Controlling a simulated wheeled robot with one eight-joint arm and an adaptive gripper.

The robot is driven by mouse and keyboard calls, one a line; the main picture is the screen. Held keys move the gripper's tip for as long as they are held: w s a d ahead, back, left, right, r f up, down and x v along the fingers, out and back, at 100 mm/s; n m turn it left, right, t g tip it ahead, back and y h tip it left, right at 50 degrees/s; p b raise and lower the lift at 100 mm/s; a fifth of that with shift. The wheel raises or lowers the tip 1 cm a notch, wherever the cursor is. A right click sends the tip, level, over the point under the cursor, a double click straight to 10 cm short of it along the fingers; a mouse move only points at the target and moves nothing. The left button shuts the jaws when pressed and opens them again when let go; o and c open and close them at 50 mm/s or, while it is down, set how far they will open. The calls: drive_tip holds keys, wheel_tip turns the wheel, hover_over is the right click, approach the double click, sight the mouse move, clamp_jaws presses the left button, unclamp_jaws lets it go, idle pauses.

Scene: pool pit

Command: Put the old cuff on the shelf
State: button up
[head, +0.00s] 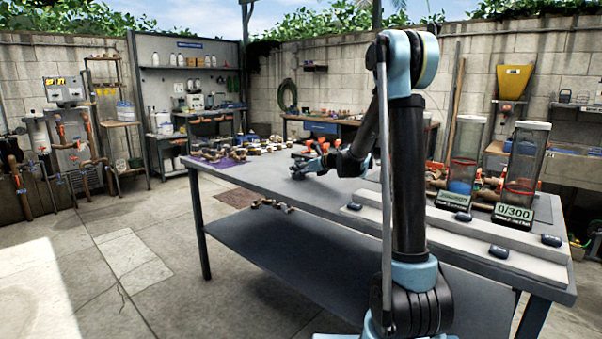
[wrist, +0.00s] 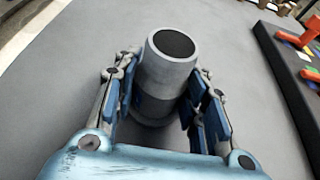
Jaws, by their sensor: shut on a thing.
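The cuff is a short grey cylinder (wrist: 165,75) with a dark round end, seen in the wrist view. It stands between the two blue-padded fingers of my gripper (wrist: 165,110), which is shut on it. A plain grey surface lies behind it; I cannot tell whether the cuff touches it. In the head view my gripper (head: 298,168) is low over the far left part of the grey table (head: 330,190), and the cuff is too small to make out. Under the tabletop is a dark lower shelf (head: 300,275), mostly bare.
A dark tray (wrist: 285,75) with orange parts lies right of my gripper. Clear cylinders (head: 525,160) with counters stand at the table's right. Several small fittings (head: 235,148) lie on the far left end. A grey strip (head: 460,235) with black blocks runs along the near edge.

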drive_tip(key=o, duration=1.1)
drive_tip(key=shift+r, duration=0.1)
